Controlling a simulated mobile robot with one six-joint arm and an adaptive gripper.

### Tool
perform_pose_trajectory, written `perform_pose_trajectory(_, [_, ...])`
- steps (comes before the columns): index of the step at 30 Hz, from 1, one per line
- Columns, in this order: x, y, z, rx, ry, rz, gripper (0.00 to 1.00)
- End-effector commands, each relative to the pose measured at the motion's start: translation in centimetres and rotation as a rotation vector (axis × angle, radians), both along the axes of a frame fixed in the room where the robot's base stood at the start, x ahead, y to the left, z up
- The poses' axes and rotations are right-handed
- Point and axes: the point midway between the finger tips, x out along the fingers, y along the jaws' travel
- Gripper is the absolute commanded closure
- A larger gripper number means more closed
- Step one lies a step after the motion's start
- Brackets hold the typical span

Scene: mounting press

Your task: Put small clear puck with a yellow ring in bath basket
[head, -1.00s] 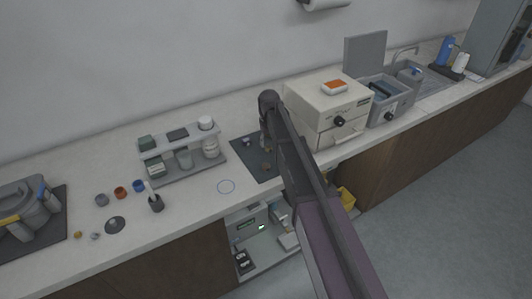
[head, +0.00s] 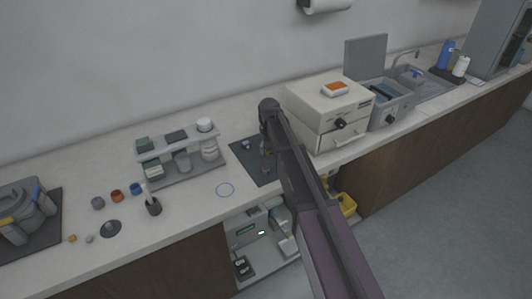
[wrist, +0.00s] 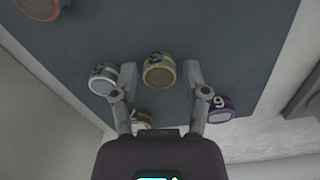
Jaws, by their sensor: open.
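The small clear puck with a yellow ring (wrist: 159,71) lies on a dark mat (wrist: 185,25) in the wrist view. My gripper (wrist: 159,72) is open, with one fingertip on each side of this puck. I cannot tell whether either finger touches it. In the head view my gripper is mostly hidden by my arm, above the dark mat (head: 240,163). The grey bath (head: 390,112) stands at the back right of the counter, with a dark blue basket-like insert (head: 380,93) inside its open top.
In the wrist view, a white-ringed puck (wrist: 102,78) sits just left of the left finger. A purple-ringed puck (wrist: 220,109) is beside the right finger, and another puck (wrist: 141,118) is nearer my palm. A cream press box (head: 325,112) stands between mat and bath.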

Motion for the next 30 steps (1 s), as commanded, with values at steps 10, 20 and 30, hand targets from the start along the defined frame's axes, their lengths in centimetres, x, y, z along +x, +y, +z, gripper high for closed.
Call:
perform_pose_trajectory(10, [0.0,0.0,0.0,0.0,0.0,0.0,0.92])
perform_pose_trajectory(20, [0.0,0.0,0.2,0.0,0.0,0.001,0.98])
perform_pose_trajectory(30, [0.0,0.1,1.9,0.0,0.0,0.001,0.98])
